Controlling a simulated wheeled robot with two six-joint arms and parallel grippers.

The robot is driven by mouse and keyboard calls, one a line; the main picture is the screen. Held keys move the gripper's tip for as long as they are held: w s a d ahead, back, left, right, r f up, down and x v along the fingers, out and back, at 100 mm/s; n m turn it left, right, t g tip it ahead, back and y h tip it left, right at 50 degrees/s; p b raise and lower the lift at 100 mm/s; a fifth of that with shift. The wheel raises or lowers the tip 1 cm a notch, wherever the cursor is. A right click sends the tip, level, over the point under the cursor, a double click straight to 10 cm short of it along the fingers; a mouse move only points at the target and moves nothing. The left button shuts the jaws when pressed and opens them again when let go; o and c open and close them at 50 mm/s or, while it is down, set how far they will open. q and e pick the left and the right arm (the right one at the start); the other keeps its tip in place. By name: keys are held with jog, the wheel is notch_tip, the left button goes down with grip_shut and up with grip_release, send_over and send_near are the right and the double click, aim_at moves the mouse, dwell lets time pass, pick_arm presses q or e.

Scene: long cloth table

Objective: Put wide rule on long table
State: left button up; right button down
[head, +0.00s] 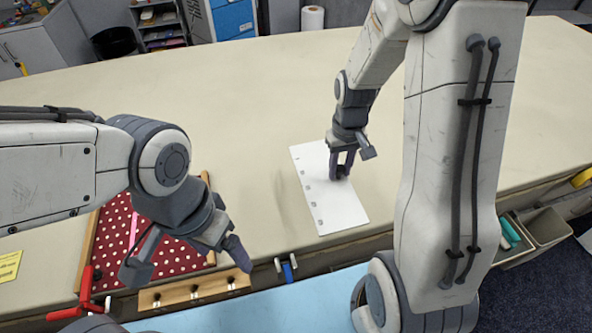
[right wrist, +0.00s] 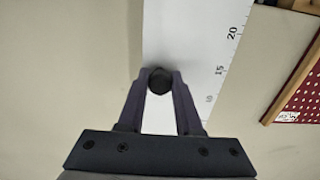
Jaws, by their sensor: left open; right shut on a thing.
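The wide rule (head: 332,207) is a flat white plate with dark marks along one long side. It lies at or just above the long table (head: 275,110), near the front edge; I cannot tell whether it touches the cloth. My right gripper (head: 341,174) is shut on its dark knob. The right wrist view shows the knob between the fingertips (right wrist: 158,82) and the numbers on the rule (right wrist: 195,45). My left gripper (head: 187,263) is open and empty, over the front edge by the red dotted board.
A red board with white dots (head: 112,225) in a wooden frame is at the front left. A red clamp (head: 88,285) and a wooden strip with hooks (head: 160,298) are at the edge. Grey bins (head: 548,228) hang at the right. The table's middle is clear.

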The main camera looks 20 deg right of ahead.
aim_at(306, 156)
jog(key=w+a+f+p, duration=0.1)
jog(key=w+a+f, duration=0.1)
jog(key=w, duration=0.1)
jog(key=w+a+f+p, duration=0.1)
jog(key=w+f, duration=0.1)
jog(key=w, duration=0.1)
jog(key=w+a+f+p, duration=0.1)
jog(key=w+a+f, duration=0.1)
jog(key=w, duration=0.1)
jog(key=shift+w+a+f, duration=0.15)
jog(key=shift+a, duration=0.2)
notch_tip(306, 156, down, 4)
jog(key=shift+r+p, duration=0.2)
jog(key=shift+p, duration=0.6)
jog(key=shift+f, duration=0.3)
jog(key=c, duration=0.6)
grip_release()
